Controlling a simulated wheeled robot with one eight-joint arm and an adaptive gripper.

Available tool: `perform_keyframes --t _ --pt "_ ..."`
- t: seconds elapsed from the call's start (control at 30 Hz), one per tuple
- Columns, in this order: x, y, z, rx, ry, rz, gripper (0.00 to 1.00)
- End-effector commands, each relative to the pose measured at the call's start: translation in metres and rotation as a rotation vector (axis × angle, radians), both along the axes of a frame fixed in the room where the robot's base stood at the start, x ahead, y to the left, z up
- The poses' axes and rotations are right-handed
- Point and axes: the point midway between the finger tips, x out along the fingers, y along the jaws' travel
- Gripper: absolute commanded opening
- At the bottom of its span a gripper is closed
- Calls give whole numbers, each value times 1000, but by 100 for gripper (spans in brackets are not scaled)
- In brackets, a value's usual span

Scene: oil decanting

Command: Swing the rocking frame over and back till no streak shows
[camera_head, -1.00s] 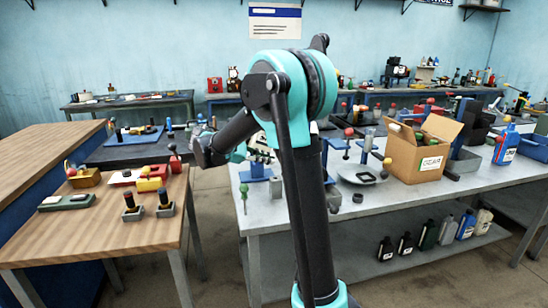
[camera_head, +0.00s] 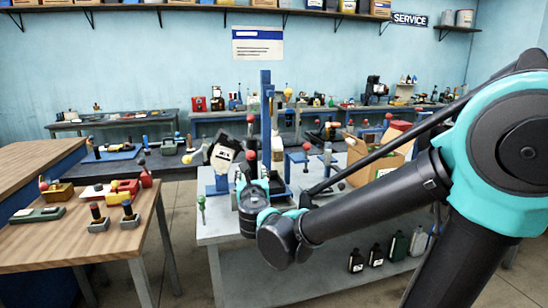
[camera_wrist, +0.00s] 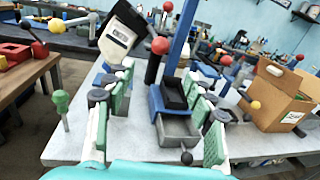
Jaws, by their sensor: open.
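A stand with a blue post (camera_head: 265,125) is on the metal workbench (camera_head: 226,228). A tilted dark bottle or can with a white label (camera_head: 222,155) is beside the post at upper left. I take this to be the rocking frame, but its pivot is unclear. No streak can be made out.
A grey drawer-like box (camera_wrist: 180,130) with a black knob is low in front of the tray. A green-handled tool (camera_wrist: 62,106) stands at left. An open cardboard box (camera_wrist: 283,92) is at right. The wooden table (camera_head: 70,235) holds several small items.

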Motion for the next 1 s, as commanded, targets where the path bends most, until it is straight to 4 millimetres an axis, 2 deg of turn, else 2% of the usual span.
perform_keyframes --t 0.17,0.8,1.0 --pt "21 2 0 0 0 -3 54" --pt "143 15 0 4 1 -5 54" --pt "165 18 0 4 2 -5 54"
